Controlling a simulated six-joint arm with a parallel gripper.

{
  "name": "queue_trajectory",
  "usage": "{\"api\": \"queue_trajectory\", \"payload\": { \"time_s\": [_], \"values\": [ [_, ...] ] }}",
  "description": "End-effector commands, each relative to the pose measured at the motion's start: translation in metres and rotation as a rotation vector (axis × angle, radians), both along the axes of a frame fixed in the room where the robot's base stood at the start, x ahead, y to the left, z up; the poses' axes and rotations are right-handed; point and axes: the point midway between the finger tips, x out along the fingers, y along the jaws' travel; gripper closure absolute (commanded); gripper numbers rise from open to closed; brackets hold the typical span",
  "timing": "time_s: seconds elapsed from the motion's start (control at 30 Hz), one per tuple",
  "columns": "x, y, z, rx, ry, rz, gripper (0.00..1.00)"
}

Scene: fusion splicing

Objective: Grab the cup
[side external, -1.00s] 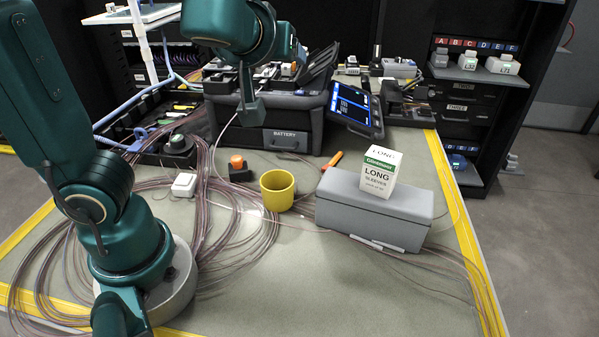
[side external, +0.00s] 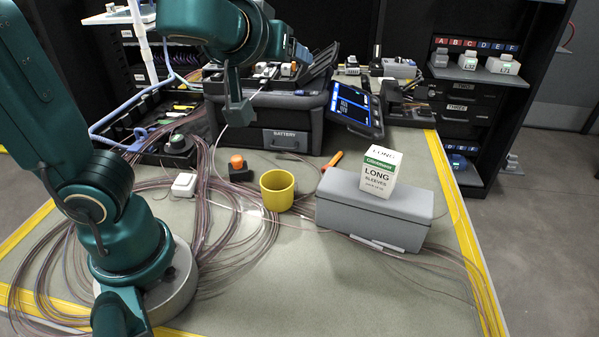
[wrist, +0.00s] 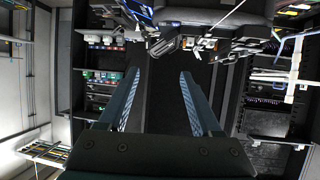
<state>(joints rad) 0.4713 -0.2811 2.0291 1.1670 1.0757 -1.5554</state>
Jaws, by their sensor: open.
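A yellow cup (side external: 277,190) stands upright on the grey work mat, near the middle of the side view. My gripper (side external: 238,112) is raised above and behind the cup, near the splicer case, and apart from the cup. In the wrist view my gripper (wrist: 158,78) shows two fingers spread wide with nothing between them. The cup does not show clearly in the wrist view.
An orange-topped bottle (side external: 238,165) stands close behind the cup. A grey case (side external: 375,215) with a white carton (side external: 379,173) on top lies to its right. Looped fibre cables (side external: 215,235) spread left. The mat in front of the cup is mostly clear.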

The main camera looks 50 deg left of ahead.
Motion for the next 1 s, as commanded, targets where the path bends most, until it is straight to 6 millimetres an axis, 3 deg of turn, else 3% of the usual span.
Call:
{"api": "queue_trajectory", "payload": {
  "time_s": [0.27,0.3,0.37,0.73,0.87,1.0],
  "values": [
    [0.0,0.0,0.0,0.0,0.0,0.0,0.34],
    [0.0,0.0,0.0,0.0,0.0,0.0,0.31],
    [0.0,0.0,0.0,0.0,0.0,0.0,0.08],
    [0.001,-0.003,-0.004,0.026,0.033,-0.016,0.08],
    [0.005,-0.018,-0.026,0.163,0.207,-0.1,0.08],
    [0.004,-0.044,-0.066,0.438,0.543,-0.284,0.08]
  ]
}}
